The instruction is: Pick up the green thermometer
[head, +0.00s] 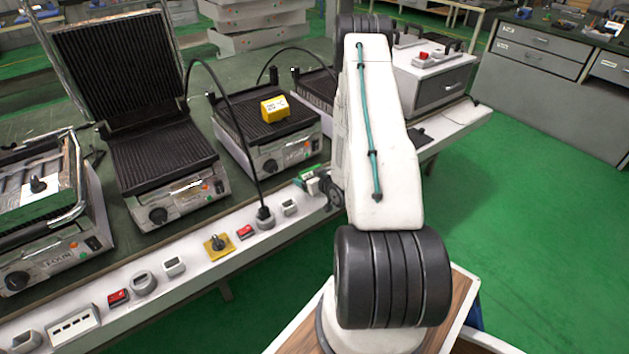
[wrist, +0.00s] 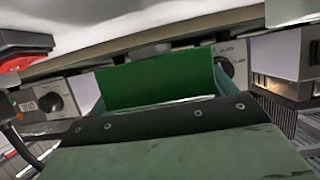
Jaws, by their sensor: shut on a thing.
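The green thermometer (wrist: 158,80) shows in the wrist view as a flat, bright green face just beyond the gripper. My gripper (wrist: 160,103) is shut on it; the pale green and black gripper parts hide its lower part. In the head view a small green piece of the thermometer (head: 309,183) shows at the front edge of the bench, beside my arm. My arm hides most of the gripper there. I cannot tell whether the thermometer still touches the bench.
Contact grills stand along the bench, one open (head: 160,150) and one with a yellow box (head: 274,108) on its plate. Sockets, a red switch (head: 244,232) and a yellow rotary switch (head: 217,247) line the bench's front strip. The green floor at right is clear.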

